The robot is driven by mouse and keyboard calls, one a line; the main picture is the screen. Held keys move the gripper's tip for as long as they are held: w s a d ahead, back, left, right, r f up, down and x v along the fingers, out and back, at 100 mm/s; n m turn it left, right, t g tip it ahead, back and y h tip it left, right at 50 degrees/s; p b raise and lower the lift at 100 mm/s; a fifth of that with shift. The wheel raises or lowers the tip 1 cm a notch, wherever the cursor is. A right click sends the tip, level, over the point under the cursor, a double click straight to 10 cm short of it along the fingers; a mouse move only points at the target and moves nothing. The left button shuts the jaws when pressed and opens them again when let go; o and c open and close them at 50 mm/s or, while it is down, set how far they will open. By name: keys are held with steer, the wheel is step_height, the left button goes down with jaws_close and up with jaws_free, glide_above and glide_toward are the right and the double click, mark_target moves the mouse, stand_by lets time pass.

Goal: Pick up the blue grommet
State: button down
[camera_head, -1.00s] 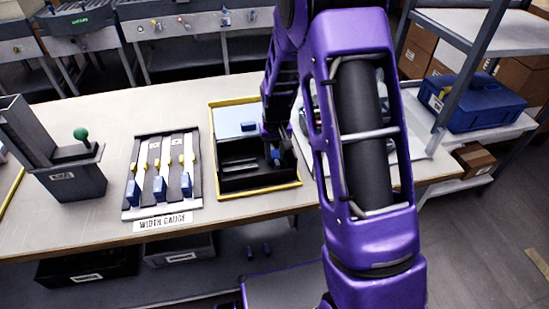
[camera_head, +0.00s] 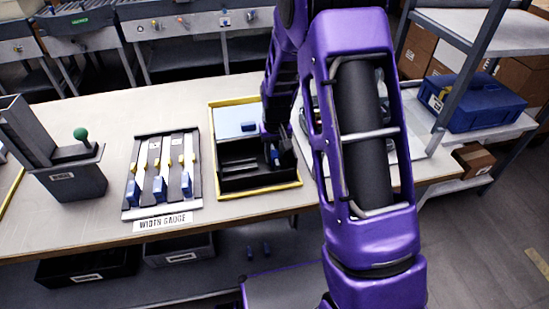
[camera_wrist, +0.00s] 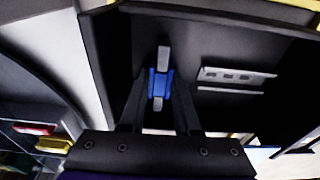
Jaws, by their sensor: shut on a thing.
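The blue grommet (camera_wrist: 160,84) is between the two dark fingers of my gripper (camera_wrist: 159,102) in the wrist view. A grey pin-like piece shows above and below the grommet, in line with it. My gripper is shut on the grommet. In the head view my gripper (camera_head: 280,146) is low inside the black compartment of the yellow-edged tray (camera_head: 232,193). The blue grommet also shows there as a small blue patch (camera_head: 275,157). My arm hides part of the tray's right side.
A grey slotted strip (camera_wrist: 236,76) lies beside the grommet in the compartment. The width gauge (camera_head: 165,172) with blue blocks stands left of the tray. Farther left is a grey box with a green knob (camera_head: 80,133). A blue crate (camera_head: 474,103) sits on the right shelf.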

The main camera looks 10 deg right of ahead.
mark_target(275, 154)
stand_by(0.6)
step_height(275, 154, up, 10)
steer(key=shift+r+p, duration=0.1)
steer(key=shift+p, duration=0.4)
steer(key=shift+s, duration=0.1)
